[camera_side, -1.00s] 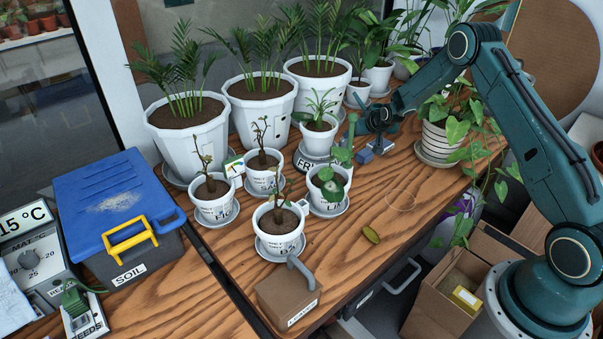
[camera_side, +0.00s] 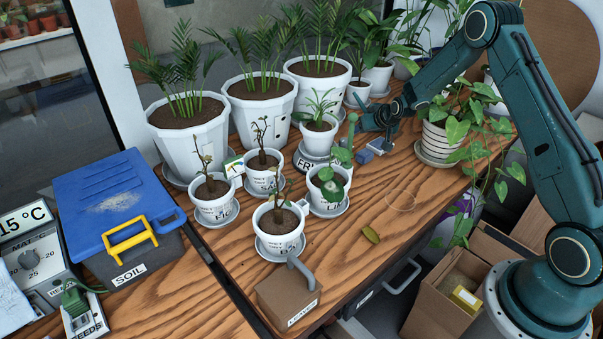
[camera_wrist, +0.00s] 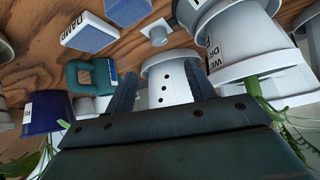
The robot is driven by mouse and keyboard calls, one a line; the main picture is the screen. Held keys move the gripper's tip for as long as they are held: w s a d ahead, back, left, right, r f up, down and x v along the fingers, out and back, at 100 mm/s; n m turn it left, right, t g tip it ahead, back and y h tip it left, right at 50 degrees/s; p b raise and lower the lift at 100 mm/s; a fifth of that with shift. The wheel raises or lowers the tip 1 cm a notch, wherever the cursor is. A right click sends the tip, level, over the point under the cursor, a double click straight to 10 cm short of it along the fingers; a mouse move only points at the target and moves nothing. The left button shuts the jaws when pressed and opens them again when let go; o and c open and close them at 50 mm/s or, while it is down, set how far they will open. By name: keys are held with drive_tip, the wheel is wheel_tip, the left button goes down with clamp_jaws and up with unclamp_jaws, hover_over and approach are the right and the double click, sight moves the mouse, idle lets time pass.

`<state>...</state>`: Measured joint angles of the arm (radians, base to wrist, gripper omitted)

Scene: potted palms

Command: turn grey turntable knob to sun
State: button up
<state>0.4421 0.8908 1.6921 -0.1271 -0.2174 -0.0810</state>
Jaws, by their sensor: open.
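My gripper (camera_side: 385,118) is at the back right of the wooden bench, beside the white pots, with its jaws apart. In the wrist view its two dark fingers (camera_wrist: 160,70) point away from the camera. A white tapered vessel with a column of dark dots (camera_wrist: 165,78) shows between and beyond them; I cannot tell whether they touch it. A small grey round knob-like part on a square base (camera_wrist: 156,34) lies farther out in the wrist view, apart from the fingers. I cannot tell if it is the turntable knob. No sun mark is legible.
Blue and white blocks, one marked DAMP (camera_wrist: 92,32), lie near the gripper. A teal looped handle (camera_wrist: 88,76) and a dark blue pot (camera_wrist: 45,113) are beside it. Large palm pots (camera_side: 190,135) and several small cups crowd the left.

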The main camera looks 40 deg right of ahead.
sight(345, 140)
drive_tip(key=shift+s+d+f+n+y, duration=0.15)
drive_tip(key=shift+d+n+y, duration=0.65)
drive_tip(key=shift+n, duration=0.4)
drive_tip(key=shift+s+d+n+y, duration=0.1)
drive_tip(key=shift+d+n+y, duration=0.5)
drive_tip(key=shift+n, duration=0.6)
drive_tip(key=shift+w+d+r+x, duration=0.1)
drive_tip(key=shift+x, duration=2.15)
drive_tip(key=shift+w+d+r+x, duration=0.1)
drive_tip(key=shift+x, duration=2.15)
drive_tip(key=shift+w+r+x, duration=0.1)
drive_tip(key=shift+x, duration=2.2)
drive_tip(key=shift+f, duration=0.1)
drive_tip(key=shift+s, duration=0.1)
drive_tip(key=shift+c, duration=0.4)
drive_tip(key=c, duration=0.9)
drive_tip(key=shift+a, duration=0.1)
drive_tip(key=shift+m+h, duration=0.3)
drive_tip(key=shift+h, duration=0.1)
